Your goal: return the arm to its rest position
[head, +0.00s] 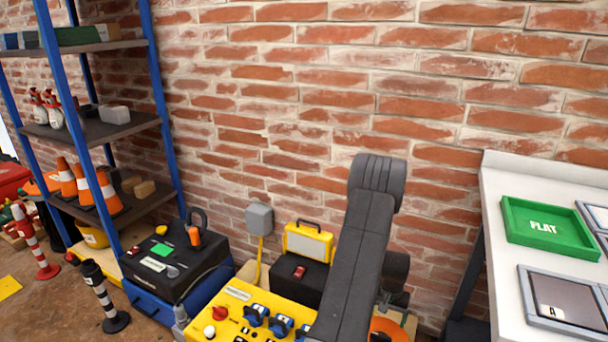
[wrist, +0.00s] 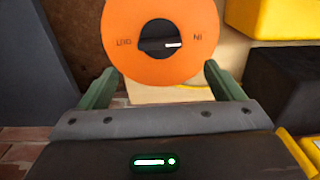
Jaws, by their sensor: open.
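My gripper (wrist: 159,69) shows in the wrist view with its two green fingers spread apart and nothing held between them. An orange disc (wrist: 162,62) with a black knob at its middle stands just beyond the fingertips; I cannot tell if they touch it. Part of an orange disc also shows low in the head view (head: 390,329), beside my arm. My dark arm (head: 362,230) rises in front of the brick wall in the head view and bends over at its top. My gripper's fingers are not visible in the head view.
A yellow control panel (head: 245,312) with knobs stands close left of my arm. A black case (head: 165,262) on a blue box is farther left, beside a blue-post shelf (head: 110,130). A white counter (head: 492,215) with a green tray (head: 548,228) is right.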

